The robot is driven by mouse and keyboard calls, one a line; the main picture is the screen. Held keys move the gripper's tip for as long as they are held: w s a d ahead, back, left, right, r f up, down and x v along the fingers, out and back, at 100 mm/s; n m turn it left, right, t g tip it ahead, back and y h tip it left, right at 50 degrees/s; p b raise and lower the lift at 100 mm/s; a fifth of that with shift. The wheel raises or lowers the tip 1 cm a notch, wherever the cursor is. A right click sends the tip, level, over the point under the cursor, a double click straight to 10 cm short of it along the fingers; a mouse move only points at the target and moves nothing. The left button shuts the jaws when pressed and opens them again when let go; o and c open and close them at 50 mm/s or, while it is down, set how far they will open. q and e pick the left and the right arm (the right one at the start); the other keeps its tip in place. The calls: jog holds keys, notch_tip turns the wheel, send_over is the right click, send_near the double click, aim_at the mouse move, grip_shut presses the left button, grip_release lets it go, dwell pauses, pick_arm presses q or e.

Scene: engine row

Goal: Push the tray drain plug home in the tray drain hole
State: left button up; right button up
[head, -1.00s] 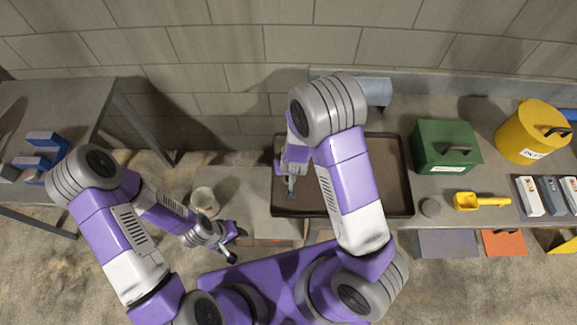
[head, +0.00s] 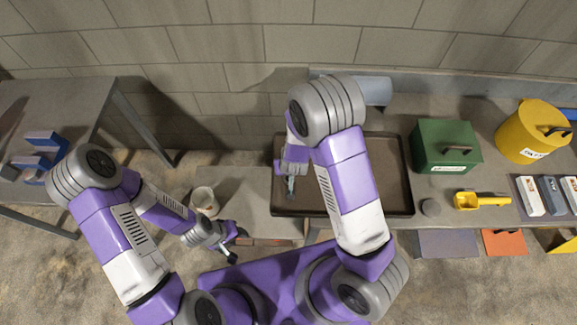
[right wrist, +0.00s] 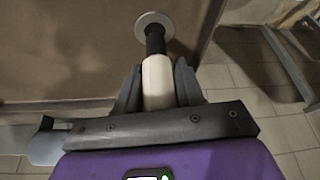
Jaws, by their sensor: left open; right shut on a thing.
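The dark brown tray (head: 397,165) lies on the bench, partly hidden by my right arm. My right gripper (head: 290,188) points down over the tray's left part. In the right wrist view its fingers (right wrist: 157,88) are shut on the cream handle of the drain plug (right wrist: 158,82). The plug's black end meets the middle of a pale round ring, which looks like the drain hole (right wrist: 147,20). How deep the plug sits cannot be told. My left gripper (head: 231,245) is open and empty near the bench's front edge, left of the tray.
A white cup (head: 204,199) stands left of the tray. A green box (head: 445,147), a yellow bucket (head: 533,132) and a yellow scoop (head: 481,201) are to its right. A separate table (head: 60,100) stands at far left.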

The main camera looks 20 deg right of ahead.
jog(key=shift+f+b, duration=1.5)
jog(key=shift+f, duration=0.35)
jog(key=o, duration=1.2)
jog(key=shift+p+v, duration=1.15)
jog(key=shift+v, duration=2.7)
